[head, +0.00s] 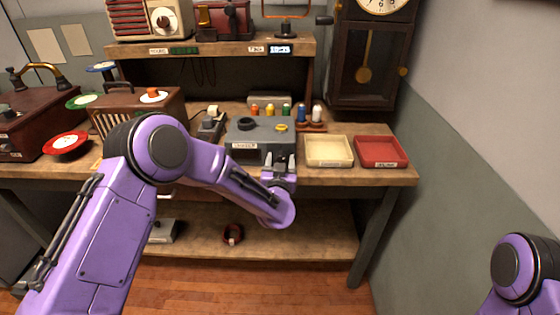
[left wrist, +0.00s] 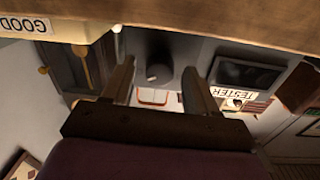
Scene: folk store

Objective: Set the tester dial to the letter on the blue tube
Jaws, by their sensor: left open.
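The grey tester box (head: 272,137) stands on the bench with a black round knob (head: 247,124) and a yellow ring (head: 281,128) on top. A blue tube (head: 302,113) stands in a small wooden rack behind it to the right; its letter is too small to read. My left gripper (head: 280,160) is open and empty, just in front of the tester's front face. The left wrist view is turned over: the open fingers (left wrist: 158,85) frame a dark, blurred cylinder (left wrist: 159,58), and the TESTER label (left wrist: 247,95) is to the right.
A cream tray (head: 328,163) and a red tray (head: 382,163) lie right of the tester. Several coloured tubes (head: 270,110) stand behind it. A shelf (head: 210,48) spans above the bench, with a pendulum clock (head: 365,70) at the right.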

